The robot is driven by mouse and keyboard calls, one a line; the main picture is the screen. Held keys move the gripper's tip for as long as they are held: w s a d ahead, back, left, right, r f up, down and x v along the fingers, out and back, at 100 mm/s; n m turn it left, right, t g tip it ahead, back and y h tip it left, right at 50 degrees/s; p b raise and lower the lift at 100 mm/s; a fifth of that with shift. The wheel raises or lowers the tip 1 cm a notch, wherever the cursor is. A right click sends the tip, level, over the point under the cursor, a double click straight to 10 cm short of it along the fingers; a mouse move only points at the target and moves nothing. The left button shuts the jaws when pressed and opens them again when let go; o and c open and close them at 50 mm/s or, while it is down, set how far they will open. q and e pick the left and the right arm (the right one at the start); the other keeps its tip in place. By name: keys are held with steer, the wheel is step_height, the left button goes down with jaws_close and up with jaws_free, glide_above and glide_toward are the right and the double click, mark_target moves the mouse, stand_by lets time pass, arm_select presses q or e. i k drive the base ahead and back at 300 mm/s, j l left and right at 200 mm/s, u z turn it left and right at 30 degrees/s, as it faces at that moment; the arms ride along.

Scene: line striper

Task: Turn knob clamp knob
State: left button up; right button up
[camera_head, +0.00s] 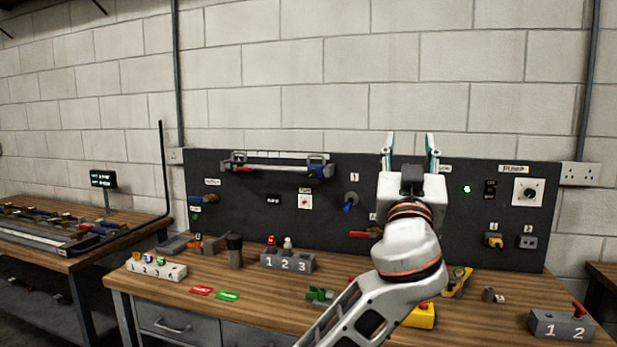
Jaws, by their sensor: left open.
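My left gripper (410,142) is open and empty, its two fingers pointing up in front of the dark panel (335,220). No part is clearly marked as the knob clamp. A round knob (530,192) sits on a white plate under a label at the panel's upper right, well to the right of the gripper and apart from it. A bar with clamp-like ends (276,165) is mounted at the panel's upper left, also apart from the gripper. My arm hides part of the panel and bench behind it. My right gripper is not in view.
The wooden bench (265,325) carries a numbered grey block (287,262), a white numbered block (156,268), a yellow box (420,317) and a grey block (561,327) with a red lever. Blue-handled (349,204) and red-handled (364,234) parts project from the panel.

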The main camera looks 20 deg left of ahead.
mark_target(312, 172)
steer(key=i+j, duration=0.35)
steer(key=j, duration=0.15)
steer(key=i+j, duration=0.3)
steer(key=j, duration=0.2)
steer(key=i+j, duration=0.35)
steer(key=j, duration=0.15)
